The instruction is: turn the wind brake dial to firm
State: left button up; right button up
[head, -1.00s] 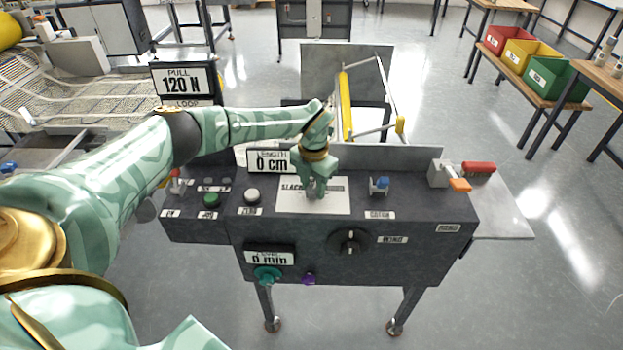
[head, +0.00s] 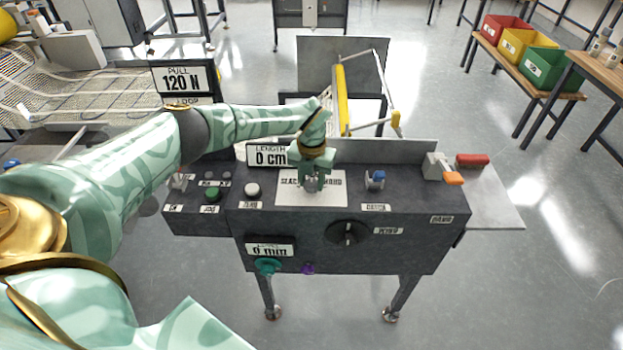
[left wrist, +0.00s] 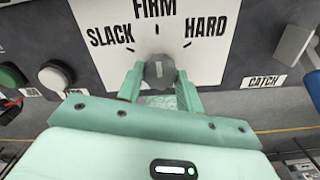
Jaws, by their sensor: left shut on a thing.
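The wind brake dial (left wrist: 158,72) is a small grey knob on a white label plate (left wrist: 205,62) marked SLACK, FIRM and HARD, on top of the dark console. My left gripper (left wrist: 160,88) is shut on the knob, one finger on each side. A faint light mark on the knob appears to point up towards FIRM in the left wrist view. In the head view my left gripper (head: 312,182) comes down on the plate and hides most of the dial. My right gripper is not in view.
A blue-topped switch (head: 375,179) stands right of the plate, beside the CATCH label. A white button (head: 252,190) and a green button (head: 212,194) sit to its left. A black knob (head: 348,233) is on the front face. An orange-tipped lever (head: 452,178) is at the right end.

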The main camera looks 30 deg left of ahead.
aim_at(311, 183)
pick_arm(q)
jog(key=shift+w, duration=0.1)
jog(key=o, duration=1)
notch_tip(311, 183, up, 16)
jog(key=p, duration=0.2)
jog(key=shift+r+p, duration=0.2)
jog(key=shift+p, duration=0.2)
